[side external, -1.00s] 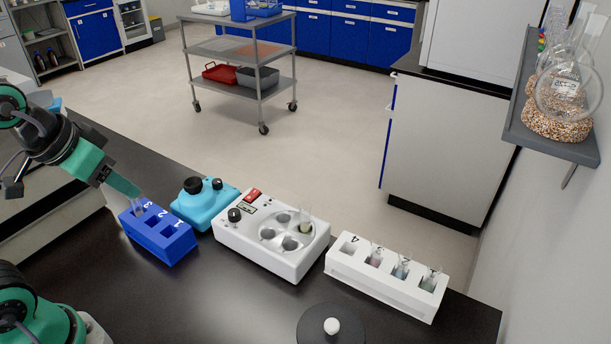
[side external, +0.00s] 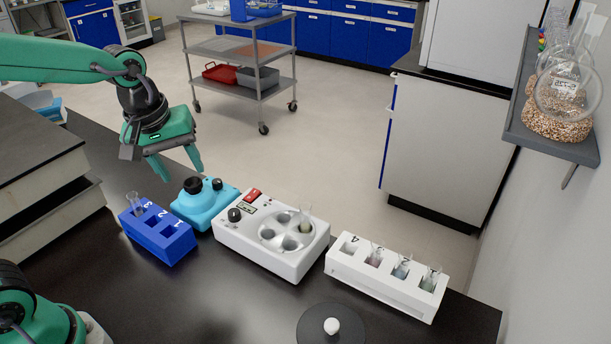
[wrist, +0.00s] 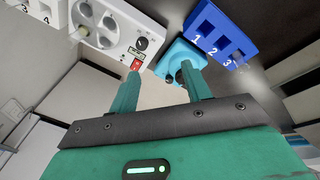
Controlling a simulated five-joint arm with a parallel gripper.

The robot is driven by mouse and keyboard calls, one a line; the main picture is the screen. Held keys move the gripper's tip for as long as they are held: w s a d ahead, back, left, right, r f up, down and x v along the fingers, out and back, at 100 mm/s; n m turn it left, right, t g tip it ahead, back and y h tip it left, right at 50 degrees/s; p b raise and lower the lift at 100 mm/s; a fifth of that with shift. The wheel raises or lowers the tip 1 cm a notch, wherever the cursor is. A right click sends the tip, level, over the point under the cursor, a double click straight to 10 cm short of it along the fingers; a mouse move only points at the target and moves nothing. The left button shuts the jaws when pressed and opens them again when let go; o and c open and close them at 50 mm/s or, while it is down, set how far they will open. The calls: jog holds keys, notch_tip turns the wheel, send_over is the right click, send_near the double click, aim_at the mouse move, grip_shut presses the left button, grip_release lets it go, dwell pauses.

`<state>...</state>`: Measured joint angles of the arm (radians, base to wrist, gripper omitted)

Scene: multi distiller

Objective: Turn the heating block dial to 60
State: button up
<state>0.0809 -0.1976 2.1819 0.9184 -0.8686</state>
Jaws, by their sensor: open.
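The white heating block (side external: 271,237) sits on the black bench, with round wells on its top. Its black dial (side external: 234,215) is at the left end, beside a red switch (side external: 253,195) and a small display. A tube with yellowish liquid (side external: 305,222) stands in one well. My gripper (side external: 181,172) is open and empty, above and left of the block, over the turquoise device. In the wrist view the dial (wrist: 142,43) and the red switch (wrist: 136,65) show beyond my fingertips (wrist: 158,84). The dial's setting is too small to read.
A turquoise device (side external: 203,204) with black knobs stands left of the block. A blue rack (side external: 158,238) holding a tube is farther left. A white rack (side external: 375,284) with several tubes is to the right. A dark disc with a white knob (side external: 331,326) lies in front.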

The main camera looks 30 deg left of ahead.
aim_at(233, 211)
jog(key=shift+w+d+f+n+g, duration=0.35)
jog(key=shift+w+d+f+n, duration=0.15)
jog(key=shift+w+f+n, duration=0.7)
jog(key=shift+w+d+f+n+g, duration=0.4)
jog(key=shift+w+d+f+n, duration=0.15)
jog(key=shift+w+f+n, duration=0.65)
jog(key=shift+w+d+f+n+g, duration=0.35)
jog(key=shift+w+d+f+n, duration=0.15)
jog(key=shift+w+f+n, duration=0.65)
jog(key=shift+w+f, duration=0.1)
jog(key=shift+w, duration=0.1)
jog(key=shift+f, duration=0.1)
jog(key=shift+w+f, duration=0.2)
jog(key=shift+f, duration=3.6)
jog(key=c, duration=1)
jog(key=shift+m, duration=0.25)
